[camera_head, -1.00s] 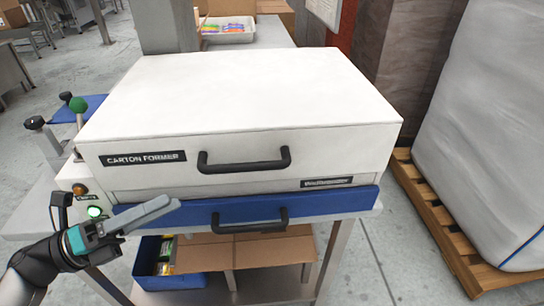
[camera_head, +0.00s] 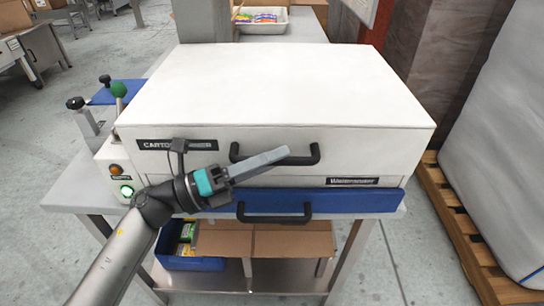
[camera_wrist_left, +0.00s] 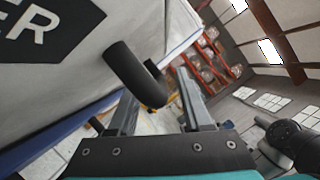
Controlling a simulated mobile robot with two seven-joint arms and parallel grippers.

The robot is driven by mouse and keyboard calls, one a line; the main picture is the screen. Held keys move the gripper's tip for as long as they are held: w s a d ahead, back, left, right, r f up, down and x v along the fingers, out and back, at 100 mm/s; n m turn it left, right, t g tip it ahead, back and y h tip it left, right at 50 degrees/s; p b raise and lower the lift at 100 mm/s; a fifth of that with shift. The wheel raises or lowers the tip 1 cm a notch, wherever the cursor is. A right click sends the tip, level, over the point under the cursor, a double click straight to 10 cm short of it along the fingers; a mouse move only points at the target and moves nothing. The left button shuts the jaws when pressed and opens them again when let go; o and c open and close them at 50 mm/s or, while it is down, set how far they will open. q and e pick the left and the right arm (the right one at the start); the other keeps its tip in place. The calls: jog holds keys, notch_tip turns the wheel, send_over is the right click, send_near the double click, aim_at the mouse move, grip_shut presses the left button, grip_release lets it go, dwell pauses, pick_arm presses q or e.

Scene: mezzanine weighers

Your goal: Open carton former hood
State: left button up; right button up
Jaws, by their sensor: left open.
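The carton former hood (camera_head: 270,88) is a large white box-shaped lid, sitting closed above a blue drawer front (camera_head: 375,200). A black bar handle (camera_head: 305,156) is on its front face. My left gripper (camera_head: 280,155) is in front of that handle, and its fingers overlap the handle in the head view. In the left wrist view the black handle (camera_wrist_left: 133,72) curves toward the space between the two open fingers (camera_wrist_left: 157,88). Nothing is visibly gripped, and I cannot tell whether the fingers touch the handle. My right gripper is not in view.
A second black handle (camera_head: 273,214) is on the blue front below. A wrapped load on a wooden pallet (camera_head: 455,215) stands at the right.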

pick_arm(q)
grip_shut()
dwell(0.4)
dwell(1.1)
